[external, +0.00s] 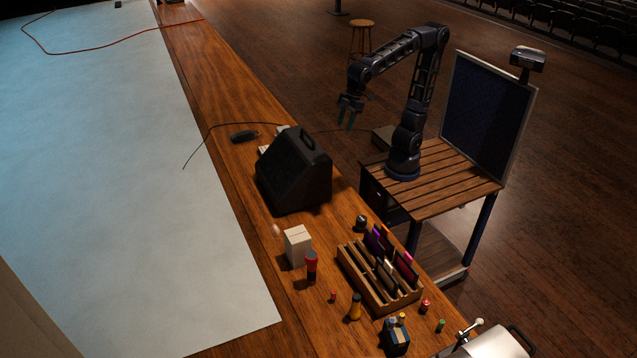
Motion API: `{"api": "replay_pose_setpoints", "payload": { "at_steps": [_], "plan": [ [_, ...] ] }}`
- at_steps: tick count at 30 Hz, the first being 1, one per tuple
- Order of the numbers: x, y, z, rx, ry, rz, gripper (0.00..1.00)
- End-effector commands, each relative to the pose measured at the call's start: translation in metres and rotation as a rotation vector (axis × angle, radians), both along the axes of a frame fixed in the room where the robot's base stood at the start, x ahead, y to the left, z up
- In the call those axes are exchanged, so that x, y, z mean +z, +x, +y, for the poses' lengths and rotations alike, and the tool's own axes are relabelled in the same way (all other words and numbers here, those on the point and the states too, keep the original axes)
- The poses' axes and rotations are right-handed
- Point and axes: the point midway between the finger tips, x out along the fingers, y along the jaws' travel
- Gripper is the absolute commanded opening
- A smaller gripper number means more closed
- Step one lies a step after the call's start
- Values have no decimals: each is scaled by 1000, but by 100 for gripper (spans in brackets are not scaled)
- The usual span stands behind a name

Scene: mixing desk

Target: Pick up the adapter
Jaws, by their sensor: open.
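A small dark oblong block (244,136), which looks like the adapter, lies on the wooden desk (215,95) behind the black wedge-shaped speaker. A thin black cable (210,126) passes close to it; whether they are joined is too small to tell. My gripper (346,119) is open and empty, with its fingers pointing down. It hangs in the air to the right of the block, apart from it, and appears to be beyond the desk's right edge.
The black speaker (295,172) stands tall just in front of the block and partly hides a pale object (283,129). Nearer are a white box (297,246), a wooden rack (352,272) and several small bottles. A pale blue sheet (110,180) lies left, largely clear.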

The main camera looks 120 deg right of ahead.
Motion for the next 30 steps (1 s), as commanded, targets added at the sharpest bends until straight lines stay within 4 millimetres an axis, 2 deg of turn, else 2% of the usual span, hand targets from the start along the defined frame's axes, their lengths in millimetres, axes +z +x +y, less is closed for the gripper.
{"api": "replay_pose_setpoints", "payload": {
  "at_steps": [1,3,8,15,23,30],
  "plan": [
    [1,16,15,15,-1,8,45],
    [3,34,33,32,-2,15,45],
    [3,75,78,68,-4,35,45],
    [-9,129,154,121,-10,59,45],
    [-35,175,247,179,-19,86,45],
    [-73,201,340,233,-31,110,45]
  ]
}}
